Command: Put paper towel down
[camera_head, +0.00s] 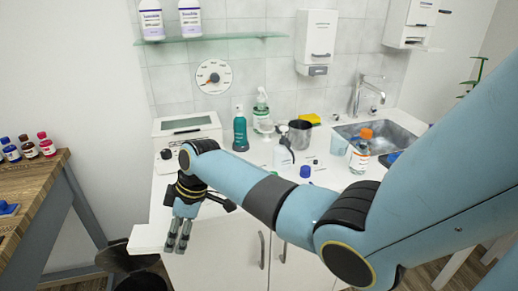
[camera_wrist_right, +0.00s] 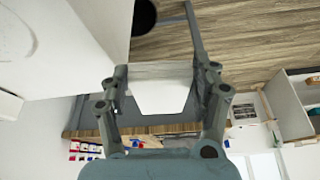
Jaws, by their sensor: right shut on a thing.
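My right gripper (camera_head: 179,236) reaches across from the right and points down at the front left corner of the white counter (camera_head: 222,218). In the right wrist view my right gripper (camera_wrist_right: 160,78) is shut on a flat white piece, which looks like the paper towel (camera_wrist_right: 162,92), between its two fingers. My left gripper is not in view.
A teal bottle (camera_head: 240,132), a spray bottle (camera_head: 262,112), a dark cup (camera_head: 300,134) and an orange-capped bottle (camera_head: 360,152) stand on the counter. The sink (camera_head: 385,134) is at the right. A wooden table (camera_head: 38,190) stands at the left, beyond a gap.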

